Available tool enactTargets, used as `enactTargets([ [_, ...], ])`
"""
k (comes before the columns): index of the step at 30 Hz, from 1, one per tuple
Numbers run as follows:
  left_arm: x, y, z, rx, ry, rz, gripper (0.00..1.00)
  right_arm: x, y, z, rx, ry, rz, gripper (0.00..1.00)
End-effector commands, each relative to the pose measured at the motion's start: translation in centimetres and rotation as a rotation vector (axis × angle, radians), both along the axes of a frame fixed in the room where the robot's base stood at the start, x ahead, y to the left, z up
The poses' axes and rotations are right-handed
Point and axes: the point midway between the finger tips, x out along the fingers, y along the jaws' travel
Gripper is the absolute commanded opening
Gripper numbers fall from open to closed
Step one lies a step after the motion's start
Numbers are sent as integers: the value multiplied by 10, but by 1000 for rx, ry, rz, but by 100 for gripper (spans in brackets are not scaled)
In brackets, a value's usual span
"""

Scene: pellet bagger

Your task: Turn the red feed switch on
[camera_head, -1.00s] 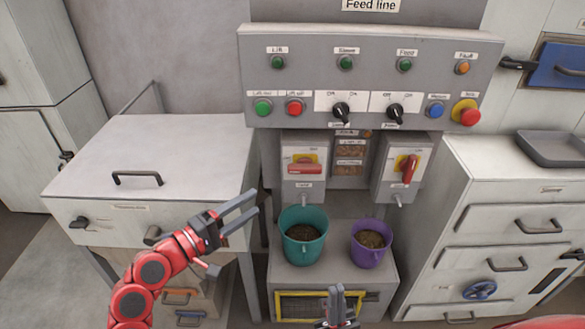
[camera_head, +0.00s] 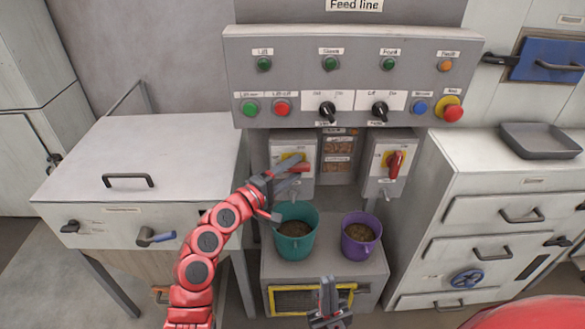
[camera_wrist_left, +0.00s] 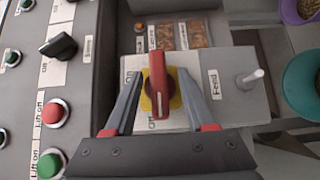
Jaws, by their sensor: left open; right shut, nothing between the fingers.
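The red feed switch (camera_wrist_left: 159,85) is a red handle on a yellow plate (camera_wrist_left: 175,101), on a grey box (camera_wrist_left: 228,82) labelled "Feed". In the left wrist view, the open fingers of my left gripper lie on either side of the handle; I cannot tell whether they touch it. In the head view my left gripper (camera_head: 300,165) is in front of the left switch box (camera_head: 280,148) and hides most of its handle. My right gripper (camera_head: 327,288) is shut and empty, low in front of the lower cabinet.
A second box with a red handle (camera_head: 395,164) is to the right. A teal bucket (camera_head: 296,245) and a purple bucket (camera_head: 361,246), both with brown pellets, stand below on the cabinet (camera_head: 327,262). The button panel (camera_head: 350,75) overhangs the boxes.

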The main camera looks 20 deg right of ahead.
Motion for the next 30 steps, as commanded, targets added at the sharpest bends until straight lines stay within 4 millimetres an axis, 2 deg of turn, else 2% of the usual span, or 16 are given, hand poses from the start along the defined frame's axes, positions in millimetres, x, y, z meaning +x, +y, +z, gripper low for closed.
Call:
enactTargets([
  [9,1,-2,1,-1,-2,1,53,0,0,0,0,0,0,0],
  [18,1,-2,1,0,-1,1,0,0,0,0,0,0,0,0],
  [25,1,-2,2,9,-3,0,0,0,0,2,0,0,0,0],
  [30,1,-1,4,56,-17,1,0,0,0,11,0,0,0,0],
])
